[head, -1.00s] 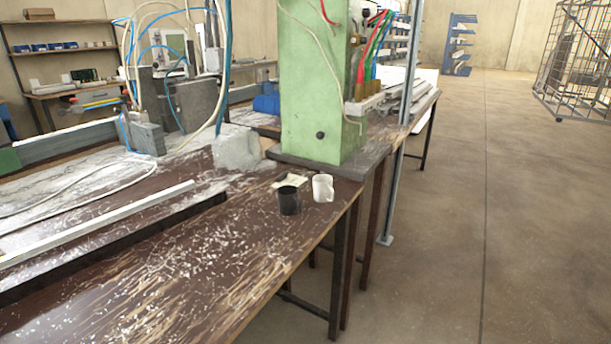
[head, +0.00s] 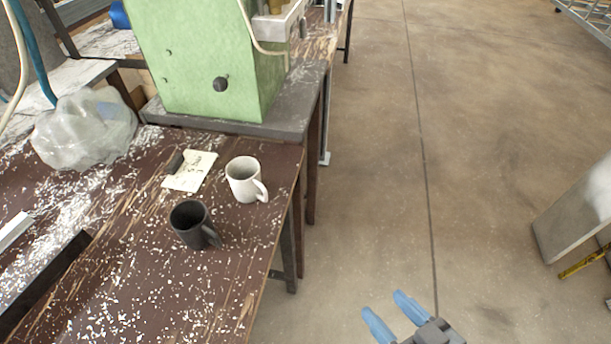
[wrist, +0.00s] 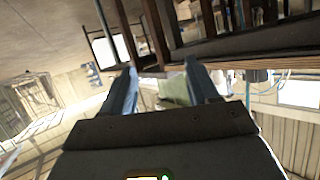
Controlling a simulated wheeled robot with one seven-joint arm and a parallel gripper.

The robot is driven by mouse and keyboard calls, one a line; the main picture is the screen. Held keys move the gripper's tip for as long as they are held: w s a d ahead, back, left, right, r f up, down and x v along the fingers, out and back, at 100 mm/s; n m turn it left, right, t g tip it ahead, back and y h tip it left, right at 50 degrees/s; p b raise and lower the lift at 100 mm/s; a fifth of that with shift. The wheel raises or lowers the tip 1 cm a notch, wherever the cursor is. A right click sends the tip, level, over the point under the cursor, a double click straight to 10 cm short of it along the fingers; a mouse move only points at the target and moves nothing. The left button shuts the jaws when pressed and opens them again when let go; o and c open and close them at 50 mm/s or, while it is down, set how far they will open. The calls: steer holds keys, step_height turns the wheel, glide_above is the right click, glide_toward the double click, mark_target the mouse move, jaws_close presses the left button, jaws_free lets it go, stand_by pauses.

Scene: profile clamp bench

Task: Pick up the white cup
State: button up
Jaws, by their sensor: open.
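The white cup (head: 243,180) stands upright on the brown bench near its right edge, with its handle toward the lower right. A black cup (head: 191,224) stands just in front of it and to its left. My gripper (head: 388,315) is at the bottom of the head view, over the floor to the right of the bench. Its two blue fingers are apart with nothing between them. The gripper (wrist: 162,82) also shows in the wrist view, open and empty. I cannot make out the white cup in the wrist view.
A paper note (head: 190,171) with a dark object on it lies left of the white cup. A green machine housing (head: 200,65) stands behind the cups on a grey slab. A clear plastic bag (head: 84,130) lies at left. The floor right of the bench is mostly free.

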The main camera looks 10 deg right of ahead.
steer(key=w+a+r+n+y, duration=0.2)
steer(key=w+a+y, duration=0.25)
steer(key=w, duration=0.35)
steer(key=n+g+y, duration=0.1)
steer(key=n+y, duration=0.3)
steer(key=y, duration=0.1)
glide_toward(256, 181)
steer(key=f, duration=0.1)
steer(key=p+x, duration=0.1)
steer(key=x, duration=0.3)
steer(key=p+x, duration=0.2)
steer(key=x, duration=0.1)
steer(key=shift+w+p, duration=0.3)
steer(key=shift+w, duration=0.2)
steer(key=shift+w+a+f, duration=0.1)
steer(key=shift+w+a, duration=0.05)
steer(key=shift+a, duration=0.05)
steer(key=shift+c, duration=0.2)
jaws_close()
